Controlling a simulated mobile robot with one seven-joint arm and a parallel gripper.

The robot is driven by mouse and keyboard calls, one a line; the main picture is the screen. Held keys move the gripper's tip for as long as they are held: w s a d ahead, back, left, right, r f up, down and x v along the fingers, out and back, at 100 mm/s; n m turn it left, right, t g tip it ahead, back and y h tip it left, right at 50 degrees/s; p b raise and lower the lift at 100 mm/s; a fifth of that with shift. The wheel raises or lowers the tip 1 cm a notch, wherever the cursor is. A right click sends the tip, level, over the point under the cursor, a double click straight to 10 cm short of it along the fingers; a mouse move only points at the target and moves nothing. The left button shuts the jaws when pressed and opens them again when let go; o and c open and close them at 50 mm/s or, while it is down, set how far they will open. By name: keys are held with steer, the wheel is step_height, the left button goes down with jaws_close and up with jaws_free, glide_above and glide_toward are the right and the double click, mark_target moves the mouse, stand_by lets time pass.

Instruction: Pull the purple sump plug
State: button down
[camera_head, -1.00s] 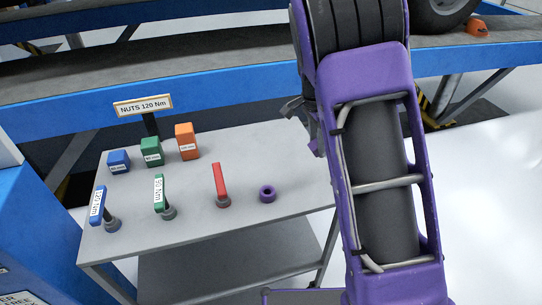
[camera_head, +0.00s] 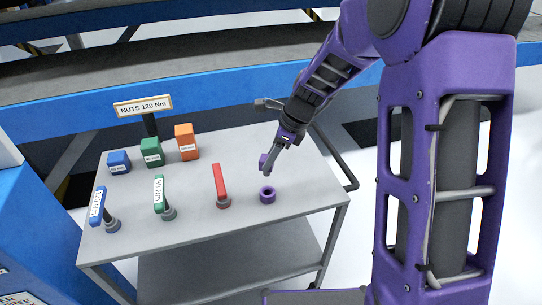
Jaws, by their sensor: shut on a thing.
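A small purple piece (camera_head: 263,160), which looks like the sump plug, sits at the fingers of my gripper (camera_head: 267,165). My gripper is shut on it and hangs over the right part of the grey trolley top (camera_head: 240,240). A purple ring (camera_head: 267,195) with a dark hole lies on the trolley top, just below the gripper in the picture. The held piece looks apart from the ring. The fingers hide part of the piece, and its exact shape is too small to tell.
Red (camera_head: 221,185), green (camera_head: 160,195) and blue (camera_head: 99,206) upright tools stand left of the ring. Blue (camera_head: 119,162), green (camera_head: 151,152) and orange (camera_head: 186,142) blocks stand behind. A sign (camera_head: 143,106) reads NUTS 120 Nm. The trolley's front right is clear.

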steer(key=shift+r, duration=0.15)
step_height(320, 180, down, 6)
steer(key=b, duration=0.3)
steer(key=shift+d, duration=0.1)
stand_by(1.9)
steer(key=shift+f+b, duration=0.75)
steer(key=shift+f, duration=1.15)
steer(key=shift+c, duration=1.7)
jaws_free()
steer(key=shift+r, duration=0.1)
steer(key=p+v, duration=0.2)
steer(key=v, duration=1.5)
steer(key=shift+d+p, duration=0.2)
steer(key=shift+p, duration=0.2)
